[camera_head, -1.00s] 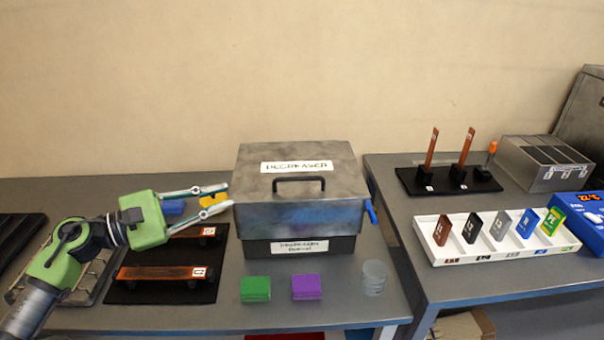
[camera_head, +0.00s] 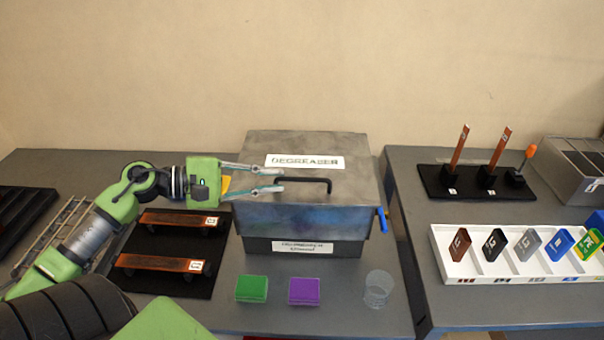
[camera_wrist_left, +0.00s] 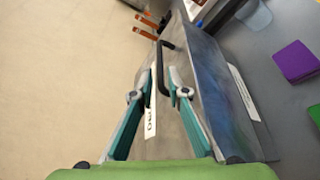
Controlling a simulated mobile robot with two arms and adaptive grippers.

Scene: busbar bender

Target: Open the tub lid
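The degreaser tub (camera_head: 310,222) is a grey metal box on the table, with its lid (camera_head: 312,146) shut. A black bar handle (camera_head: 316,182) stands at the lid's front edge; it also shows in the left wrist view (camera_wrist_left: 164,62). My left gripper (camera_head: 282,179) is open at the left end of the handle. In the left wrist view its open fingers (camera_wrist_left: 161,80) lie either side of the handle's near end. I cannot tell whether they touch it. My right gripper is not in view.
Two copper bars (camera_head: 178,220) lie on a black holder left of the tub. Green (camera_head: 252,288) and purple (camera_head: 304,291) blocks and a clear round container (camera_head: 378,288) stand in front. A white tray (camera_head: 455,265) is on the right table.

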